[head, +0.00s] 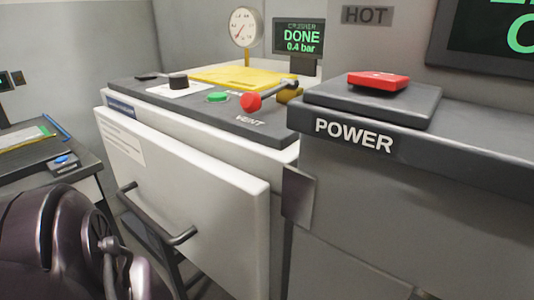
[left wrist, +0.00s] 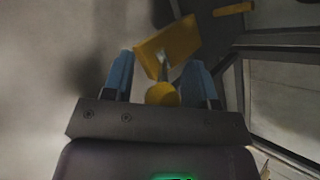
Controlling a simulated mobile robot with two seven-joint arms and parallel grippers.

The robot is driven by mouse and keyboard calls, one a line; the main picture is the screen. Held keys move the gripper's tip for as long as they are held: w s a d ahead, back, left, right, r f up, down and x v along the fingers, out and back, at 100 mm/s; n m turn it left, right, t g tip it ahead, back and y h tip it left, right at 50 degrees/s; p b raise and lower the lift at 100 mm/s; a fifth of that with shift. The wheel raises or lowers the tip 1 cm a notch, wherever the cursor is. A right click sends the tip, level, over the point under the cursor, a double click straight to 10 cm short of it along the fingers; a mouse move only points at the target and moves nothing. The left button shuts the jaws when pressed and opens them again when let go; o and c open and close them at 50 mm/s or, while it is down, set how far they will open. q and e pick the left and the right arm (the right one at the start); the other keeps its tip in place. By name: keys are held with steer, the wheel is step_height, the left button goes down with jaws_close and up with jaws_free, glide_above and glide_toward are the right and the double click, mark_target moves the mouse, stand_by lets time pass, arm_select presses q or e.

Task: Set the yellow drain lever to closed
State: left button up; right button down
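The yellow drain lever shows in the left wrist view, with a round yellow knob (left wrist: 162,95), a short metal shaft and a yellow block (left wrist: 168,47) behind it. My left gripper (left wrist: 159,66) is open, with one blue finger on each side of the lever. The knob sits between the fingers, nearer the right one; I cannot tell whether they touch. The lever is not visible in the head view, where only my dark left arm shows at lower left. My right gripper is in neither view.
A white door (head: 185,190) with a dark handle (head: 160,225) stands out in front. A red power switch (head: 378,81) is right.

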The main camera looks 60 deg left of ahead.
arm_select(q)
steer(key=shift+o, duration=0.2)
steer(key=shift+s+d+f, duration=0.1)
steer(key=shift+d, duration=0.1)
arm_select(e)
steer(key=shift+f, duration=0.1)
arm_select(q)
steer(key=shift+d+r, duration=0.15)
steer(key=shift+r, duration=0.1)
steer(key=p+v, duration=0.1)
steer(key=v, duration=0.1)
steer(key=p+v, duration=0.1)
steer(key=shift+d+r+p, duration=0.15)
steer(key=shift+r+p, duration=0.15)
steer(key=shift+r, duration=0.2)
steer(key=p+v, duration=0.3)
steer(key=v, duration=0.3)
steer(key=shift+s, duration=0.55)
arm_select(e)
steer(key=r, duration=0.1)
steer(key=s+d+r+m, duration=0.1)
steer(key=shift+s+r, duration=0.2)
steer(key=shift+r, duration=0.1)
arm_select(q)
steer(key=shift+d+f, duration=0.15)
steer(key=shift+f, duration=0.05)
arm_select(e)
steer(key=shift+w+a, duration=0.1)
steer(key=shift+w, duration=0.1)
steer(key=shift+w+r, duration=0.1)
